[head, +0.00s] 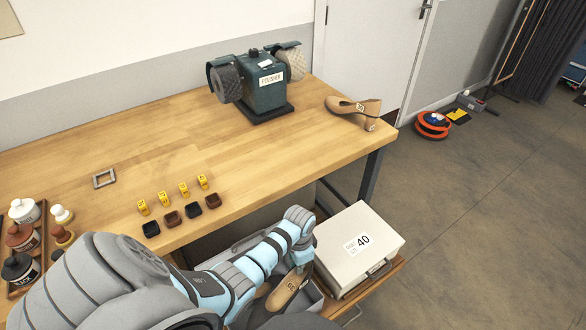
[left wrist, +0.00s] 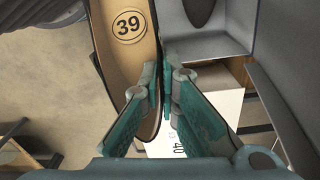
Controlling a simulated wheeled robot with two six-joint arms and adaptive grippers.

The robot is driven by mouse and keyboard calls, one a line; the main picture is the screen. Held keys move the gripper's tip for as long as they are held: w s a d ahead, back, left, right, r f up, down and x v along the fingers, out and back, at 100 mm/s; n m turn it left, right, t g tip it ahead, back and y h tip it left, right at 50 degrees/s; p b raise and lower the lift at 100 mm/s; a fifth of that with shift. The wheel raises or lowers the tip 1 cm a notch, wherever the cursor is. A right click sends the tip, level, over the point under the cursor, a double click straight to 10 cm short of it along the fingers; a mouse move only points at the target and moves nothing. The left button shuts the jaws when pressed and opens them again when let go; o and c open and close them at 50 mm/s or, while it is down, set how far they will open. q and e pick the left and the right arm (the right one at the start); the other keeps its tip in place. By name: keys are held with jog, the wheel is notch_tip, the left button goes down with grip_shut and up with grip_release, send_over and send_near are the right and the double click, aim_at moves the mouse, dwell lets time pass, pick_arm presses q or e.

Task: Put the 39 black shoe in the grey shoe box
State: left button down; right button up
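The 39 black shoe, with a tan insole and dark rim, shows in the left wrist view (left wrist: 125,45) and at the bottom of the head view (head: 284,292). My left gripper (left wrist: 165,85) is shut on its side wall, one finger over the insole and one outside; in the head view (head: 300,268) my arm partly covers it. The open grey shoe box (head: 314,300) is under my arm; in the left wrist view it is at upper right (left wrist: 225,42), with a dark rounded object inside. The shoe overlaps the box in the head view; its exact height is unclear. My right gripper is out of view.
A closed pale box marked 40 (head: 352,240) stands right of the grey box on a low wooden shelf.

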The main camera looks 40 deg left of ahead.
pick_arm(q)
jog(key=f, duration=0.1)
jog(key=s+a+f+b, duration=0.1)
jog(key=shift+a+f, duration=0.1)
jog(key=shift+f, duration=0.2)
notch_tip(320, 180, down, 14)
jog(key=b, duration=1.3)
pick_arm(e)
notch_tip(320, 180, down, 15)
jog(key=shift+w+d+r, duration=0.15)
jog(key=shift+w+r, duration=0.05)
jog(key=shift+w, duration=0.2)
pick_arm(q)
jog(key=shift+s+r, duration=0.1)
jog(key=shift+s, duration=0.05)
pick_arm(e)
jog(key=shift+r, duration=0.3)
pick_arm(q)
jog(key=shift+f, duration=0.5)
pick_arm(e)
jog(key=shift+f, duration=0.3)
pick_arm(q)
jog(key=c, duration=1.7)
grip_release()
